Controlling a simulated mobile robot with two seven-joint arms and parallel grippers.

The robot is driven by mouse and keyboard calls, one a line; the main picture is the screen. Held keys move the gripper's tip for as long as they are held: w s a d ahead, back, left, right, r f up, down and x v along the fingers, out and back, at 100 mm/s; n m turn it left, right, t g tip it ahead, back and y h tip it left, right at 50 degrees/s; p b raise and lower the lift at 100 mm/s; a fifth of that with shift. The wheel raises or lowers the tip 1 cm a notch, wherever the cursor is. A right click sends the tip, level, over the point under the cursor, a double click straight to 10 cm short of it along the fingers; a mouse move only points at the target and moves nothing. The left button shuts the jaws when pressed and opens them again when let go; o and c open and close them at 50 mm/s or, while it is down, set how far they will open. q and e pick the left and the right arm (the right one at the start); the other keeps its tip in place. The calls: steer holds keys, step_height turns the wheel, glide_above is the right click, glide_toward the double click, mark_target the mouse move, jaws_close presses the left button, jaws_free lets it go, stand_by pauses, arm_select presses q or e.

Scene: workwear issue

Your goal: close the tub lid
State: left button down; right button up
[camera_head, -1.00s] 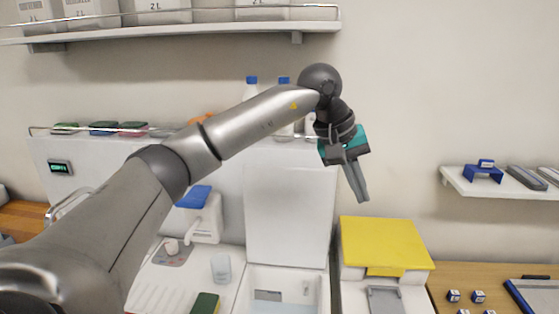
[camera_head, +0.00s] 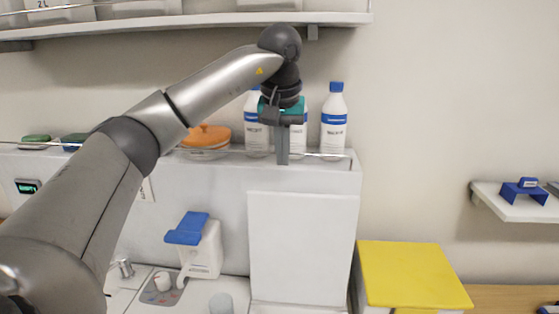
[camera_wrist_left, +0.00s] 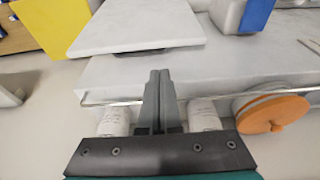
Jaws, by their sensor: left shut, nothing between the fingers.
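The tub lid (camera_head: 303,250) is a flat white panel standing upright against the white cabinet in the head view. The tub below it is mostly cut off by the bottom edge of the frame. My left gripper (camera_head: 283,160) is shut and empty, pointing down in front of the cabinet's top rail, above the lid's top edge in the picture. In the left wrist view the lid (camera_wrist_left: 140,22) lies beyond the shut fingertips (camera_wrist_left: 160,74), which appear apart from it. My right gripper is not in view.
White bottles (camera_head: 333,122) and an orange lidded pot (camera_head: 207,137) stand on the cabinet top behind the rail (camera_head: 325,155). A shelf (camera_head: 200,20) runs above. A yellow-topped box (camera_head: 412,274) is right of the lid, a blue-topped dispenser (camera_head: 200,250) left.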

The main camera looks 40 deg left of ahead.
arm_select(q)
steer(key=x, duration=0.3)
steer(key=shift+s+d+f, duration=0.15)
steer(key=shift+s+d, duration=0.05)
steer(key=x, duration=0.4)
steer(key=shift+w+a, duration=0.1)
steer(key=shift+a, duration=0.05)
steer(key=shift+w+f, duration=0.1)
steer(key=shift+f, duration=0.5)
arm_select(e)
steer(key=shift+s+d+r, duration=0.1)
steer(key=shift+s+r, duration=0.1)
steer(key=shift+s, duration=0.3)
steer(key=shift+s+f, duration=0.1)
